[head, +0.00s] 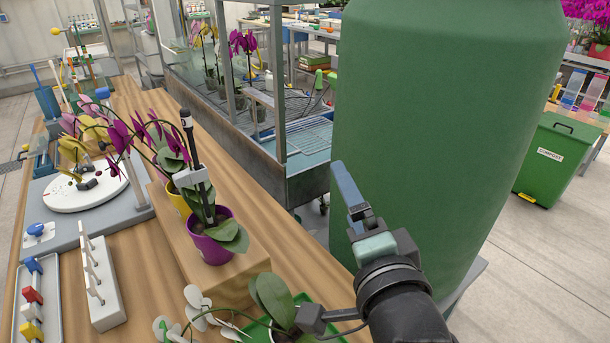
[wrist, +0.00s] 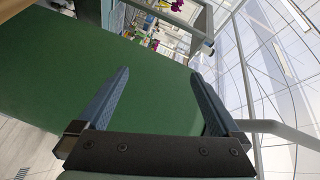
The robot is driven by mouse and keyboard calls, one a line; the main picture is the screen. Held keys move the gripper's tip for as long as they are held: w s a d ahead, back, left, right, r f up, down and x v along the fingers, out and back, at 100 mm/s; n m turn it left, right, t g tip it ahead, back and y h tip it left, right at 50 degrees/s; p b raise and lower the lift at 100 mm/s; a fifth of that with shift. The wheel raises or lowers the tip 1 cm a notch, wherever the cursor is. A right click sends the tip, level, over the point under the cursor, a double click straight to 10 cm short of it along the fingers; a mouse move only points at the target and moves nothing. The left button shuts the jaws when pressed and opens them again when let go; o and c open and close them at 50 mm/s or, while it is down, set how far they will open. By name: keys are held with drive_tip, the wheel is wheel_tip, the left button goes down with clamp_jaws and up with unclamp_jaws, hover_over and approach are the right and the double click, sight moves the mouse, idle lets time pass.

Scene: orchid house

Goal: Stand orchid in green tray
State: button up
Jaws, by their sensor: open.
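My gripper (head: 345,185) is open and empty, raised in front of a large green tank. In the wrist view its two fingers (wrist: 160,74) stand wide apart with only the tank's green wall and the background between them. A green tray (head: 246,331) shows at the bottom edge of the head view, largely cut off. A magenta orchid in a purple pot (head: 214,248) stands upright on a wooden block, left of my gripper.
A yellow pot (head: 178,200) is behind the purple one. A black-and-white upright device (head: 190,170) rises by the purple pot. A white turntable (head: 88,190) and a white rack (head: 103,290) stand left.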

drive_tip(key=s+a+r+n+t, duration=0.2)
drive_tip(key=s+r+n+t, duration=0.1)
drive_tip(key=r, duration=0.7)
drive_tip(key=s+a+r+n+t+h, duration=0.1)
drive_tip(key=s+r+n, duration=0.4)
drive_tip(key=r, duration=0.5)
drive_tip(key=s+a+r+n+t+h, duration=0.1)
drive_tip(key=s+a+r+n+t, duration=0.2)
drive_tip(key=r+t, duration=0.3)
wheel_tip(320, 180, up, 4)
drive_tip(key=shift+s+r+n, duration=0.2)
drive_tip(key=shift+s+n, duration=0.25)
drive_tip(key=shift+n, duration=0.45)
drive_tip(key=shift+r, duration=0.1)
